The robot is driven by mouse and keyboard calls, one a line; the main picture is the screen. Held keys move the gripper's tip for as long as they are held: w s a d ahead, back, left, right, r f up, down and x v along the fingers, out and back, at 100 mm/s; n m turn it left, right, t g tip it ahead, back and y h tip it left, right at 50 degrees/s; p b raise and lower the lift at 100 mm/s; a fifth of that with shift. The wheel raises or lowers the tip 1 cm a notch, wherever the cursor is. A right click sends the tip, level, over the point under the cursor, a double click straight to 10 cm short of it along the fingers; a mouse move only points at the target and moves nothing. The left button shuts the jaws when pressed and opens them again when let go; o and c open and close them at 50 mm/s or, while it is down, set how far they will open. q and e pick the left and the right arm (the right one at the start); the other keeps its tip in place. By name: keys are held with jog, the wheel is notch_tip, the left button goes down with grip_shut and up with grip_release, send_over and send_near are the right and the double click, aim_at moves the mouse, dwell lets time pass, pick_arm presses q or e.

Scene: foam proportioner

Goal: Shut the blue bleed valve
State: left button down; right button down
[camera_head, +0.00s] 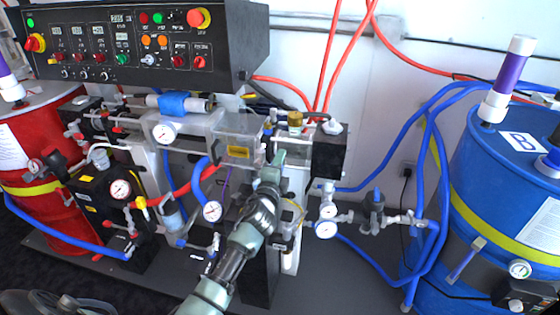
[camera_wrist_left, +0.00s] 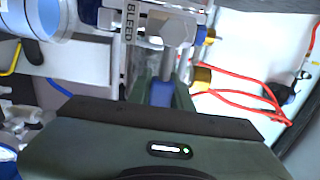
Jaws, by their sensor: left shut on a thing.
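My left gripper (camera_head: 275,160) reaches up to the middle of the proportioner, just below the clear box with a yellow label. In the left wrist view, its fingers (camera_wrist_left: 166,84) are shut on the blue bleed valve handle (camera_wrist_left: 162,94). The handle lies between the two fingers, below a grey metal valve body (camera_wrist_left: 176,32). A plate marked BLEED (camera_wrist_left: 129,24) stands just left of the valve. In the head view the gripper and arm hide the handle. My right gripper is not in view.
A black control panel (camera_head: 140,44) with buttons stands at the upper left. A blue drum marked B (camera_head: 490,195) is at the right, a red drum (camera_head: 45,205) at the left. Red hoses (camera_head: 330,60), blue hoses (camera_head: 365,187) and gauges (camera_head: 326,229) crowd close around the arm.

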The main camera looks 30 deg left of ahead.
pick_arm(q)
jog(key=shift+f, duration=0.15)
dwell(0.3)
jog(key=c, duration=1.3)
grip_release()
jog(key=v, duration=0.7)
jog(key=shift+s+d, duration=0.1)
jog(key=shift+s, duration=0.3)
